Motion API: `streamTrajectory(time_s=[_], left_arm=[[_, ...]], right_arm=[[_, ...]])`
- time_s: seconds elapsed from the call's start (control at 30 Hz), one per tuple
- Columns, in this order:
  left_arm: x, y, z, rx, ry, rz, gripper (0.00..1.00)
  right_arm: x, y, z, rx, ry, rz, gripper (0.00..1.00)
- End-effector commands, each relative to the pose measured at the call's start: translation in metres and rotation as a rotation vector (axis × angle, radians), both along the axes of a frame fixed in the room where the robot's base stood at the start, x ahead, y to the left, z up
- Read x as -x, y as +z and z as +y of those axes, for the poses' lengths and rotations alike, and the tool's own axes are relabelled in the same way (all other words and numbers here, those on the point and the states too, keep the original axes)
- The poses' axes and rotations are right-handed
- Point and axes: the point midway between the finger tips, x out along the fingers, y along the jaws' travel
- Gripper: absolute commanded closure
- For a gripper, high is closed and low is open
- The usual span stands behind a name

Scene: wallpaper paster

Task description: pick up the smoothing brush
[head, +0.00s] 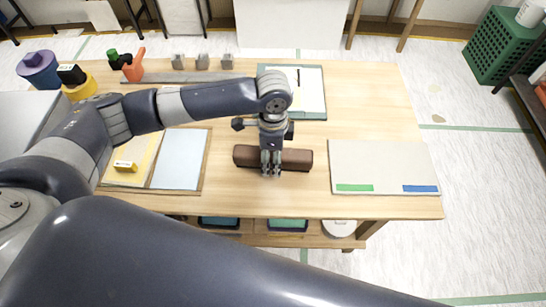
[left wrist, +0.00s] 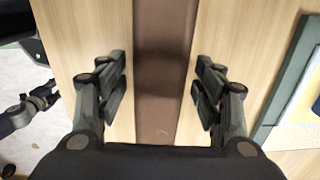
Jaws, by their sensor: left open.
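The long brown bar, which I take to be the smoothing brush (head: 298,158), lies crosswise on the wooden table near its front edge. My left gripper (head: 271,168) points down over its middle. In the left wrist view the brown bar (left wrist: 164,40) runs between the two open fingers of this gripper (left wrist: 160,85), with a gap on each side. The gripper hides part of the bar in the head view; no bristles show. Dark jointed parts at the left edge of the left wrist view look like my right gripper (left wrist: 30,108); its jaws are unclear.
A clipboard (head: 311,102) lies behind the bar. A board with green and blue strips (head: 385,160) is to the right, and a framed panel (head: 181,158) to the left. Bottles (head: 40,68) stand at the back left. Bare wood (head: 365,95) shows at the back right.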

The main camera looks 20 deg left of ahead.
Motion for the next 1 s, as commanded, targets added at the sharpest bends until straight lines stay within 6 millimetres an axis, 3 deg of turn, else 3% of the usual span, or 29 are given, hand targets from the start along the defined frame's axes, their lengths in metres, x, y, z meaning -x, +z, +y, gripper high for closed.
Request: streamTrajectory(time_s=[0.13, 0.17, 0.4, 0.77, 1.0], left_arm=[[0.000, 0.000, 0.000, 0.001, -0.001, 0.000, 0.38], [0.000, 0.000, 0.000, 0.001, -0.001, 0.000, 0.43], [0.000, 0.000, -0.001, 0.001, -0.001, 0.000, 0.94], [-0.001, 0.004, -0.001, 0.003, -0.001, -0.002, 0.94], [-0.002, 0.028, -0.001, 0.004, -0.001, -0.005, 0.94]], right_arm=[[0.013, -0.001, -0.001, 0.002, 0.000, 0.020, 0.60], [0.015, -0.001, -0.001, 0.002, 0.000, 0.024, 0.60], [0.028, -0.002, -0.002, 0.004, 0.000, 0.042, 0.60], [0.016, -0.002, -0.001, 0.002, 0.000, 0.023, 0.60], [0.015, -0.004, 0.000, 0.002, 0.000, 0.021, 0.60]])
